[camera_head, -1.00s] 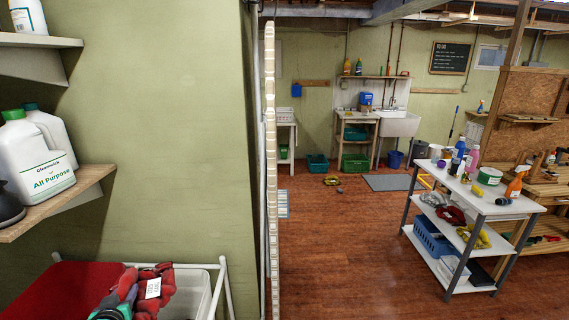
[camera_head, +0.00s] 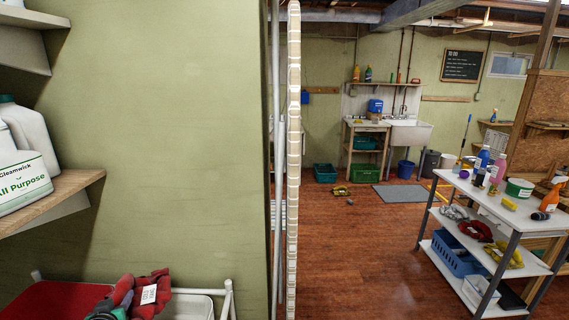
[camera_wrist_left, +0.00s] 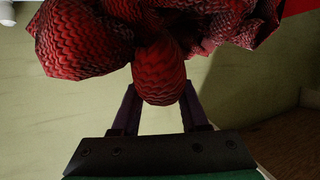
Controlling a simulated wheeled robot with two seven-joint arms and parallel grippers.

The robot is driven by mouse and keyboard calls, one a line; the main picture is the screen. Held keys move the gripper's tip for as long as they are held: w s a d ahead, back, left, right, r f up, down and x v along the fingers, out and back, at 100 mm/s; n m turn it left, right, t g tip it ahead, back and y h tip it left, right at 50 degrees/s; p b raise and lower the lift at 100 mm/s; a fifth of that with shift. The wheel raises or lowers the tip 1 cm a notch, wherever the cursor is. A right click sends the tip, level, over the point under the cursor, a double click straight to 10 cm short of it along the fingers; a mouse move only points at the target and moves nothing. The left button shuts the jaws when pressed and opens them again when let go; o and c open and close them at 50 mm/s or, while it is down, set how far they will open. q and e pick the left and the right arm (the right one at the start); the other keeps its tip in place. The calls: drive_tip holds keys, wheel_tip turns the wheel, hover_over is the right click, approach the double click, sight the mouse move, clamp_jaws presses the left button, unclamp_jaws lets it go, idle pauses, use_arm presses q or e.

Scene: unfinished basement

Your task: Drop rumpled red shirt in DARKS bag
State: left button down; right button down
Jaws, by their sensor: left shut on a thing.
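My left gripper (camera_head: 124,299) is shut on the rumpled red shirt (camera_head: 155,279), a bunched dark red cloth. A white tag with small print shows against the shirt. In the left wrist view the shirt (camera_wrist_left: 160,75) bulges out beyond and between the dark fingers (camera_wrist_left: 158,110). In the head view the shirt is at the bottom left, in front of a white-framed hamper (camera_head: 229,298) with a red bag (camera_head: 60,297) at left and a whitish bag (camera_head: 195,308) at right. I cannot read which bag is DARKS. My right gripper is not in view.
A wooden shelf (camera_head: 75,184) with white cleaner jugs (camera_head: 25,165) juts out above the hamper at left. A green wall (camera_head: 180,140) stands behind it. A white utility cart (camera_head: 490,205) stands at right. Open wooden floor (camera_head: 350,255) lies between.

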use_arm(q)
drive_tip(key=shift+w+r, duration=0.1)
drive_tip(key=shift+r, duration=0.05)
drive_tip(key=shift+d+r, duration=0.1)
drive_tip(key=shift+r, duration=0.05)
drive_tip(key=shift+c, duration=1.8)
unclamp_jaws()
drive_tip(key=shift+s+d+r, duration=0.1)
drive_tip(key=shift+s+r, duration=0.05)
drive_tip(key=shift+s, duration=0.25)
drive_tip(key=v, duration=1.4)
drive_tip(key=shift+s+d+b, duration=0.1)
drive_tip(key=shift+s+b, duration=0.05)
drive_tip(key=shift+b, duration=0.15)
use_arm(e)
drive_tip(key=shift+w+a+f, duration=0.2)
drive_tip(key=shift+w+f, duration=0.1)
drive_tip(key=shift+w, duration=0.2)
